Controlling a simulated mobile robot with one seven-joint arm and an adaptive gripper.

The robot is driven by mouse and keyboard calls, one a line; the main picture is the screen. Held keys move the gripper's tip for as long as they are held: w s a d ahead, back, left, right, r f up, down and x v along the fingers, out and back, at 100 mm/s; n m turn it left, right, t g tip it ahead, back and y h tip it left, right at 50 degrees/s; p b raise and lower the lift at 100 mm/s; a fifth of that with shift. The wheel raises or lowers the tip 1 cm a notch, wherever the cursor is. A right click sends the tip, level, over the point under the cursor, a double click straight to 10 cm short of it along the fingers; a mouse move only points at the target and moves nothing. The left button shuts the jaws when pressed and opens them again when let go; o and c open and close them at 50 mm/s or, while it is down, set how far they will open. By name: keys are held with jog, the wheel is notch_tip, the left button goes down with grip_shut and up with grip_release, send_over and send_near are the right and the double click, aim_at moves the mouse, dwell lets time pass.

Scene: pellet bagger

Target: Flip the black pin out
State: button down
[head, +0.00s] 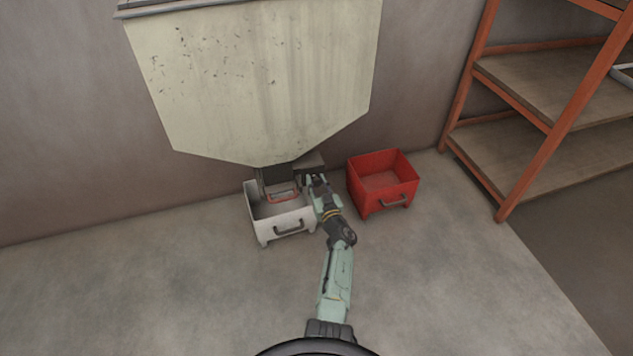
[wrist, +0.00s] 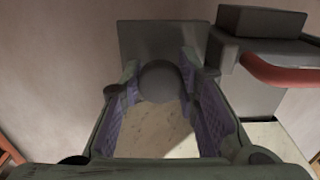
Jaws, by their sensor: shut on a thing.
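My gripper (head: 316,181) is at the outlet under the hopper, just right of the white bin. In the wrist view its two purple-padded fingers (wrist: 160,82) stand on either side of a dark round piece, which looks like the black pin (wrist: 159,78). The gripper is shut on it. A dark flat plate (wrist: 160,38) is right behind the pin. The pin cannot be made out in the head view, where the gripper and outlet cover it.
The cream hopper (head: 265,80) hangs above. A red-edged outlet part (wrist: 282,70) is right of my fingers in the wrist view. The white bin (head: 266,231) stands below the outlet, a red bin (head: 384,196) to the right, an orange-framed shelf (head: 545,110) farther right. The front floor is clear.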

aim_at(318, 184)
jog(key=shift+p+v, duration=0.9)
jog(key=shift+v, duration=0.3)
jog(key=shift+s+d+r, duration=0.1)
jog(key=shift+s, duration=0.2)
jog(key=c, duration=1.2)
grip_release()
jog(key=shift+w, duration=0.1)
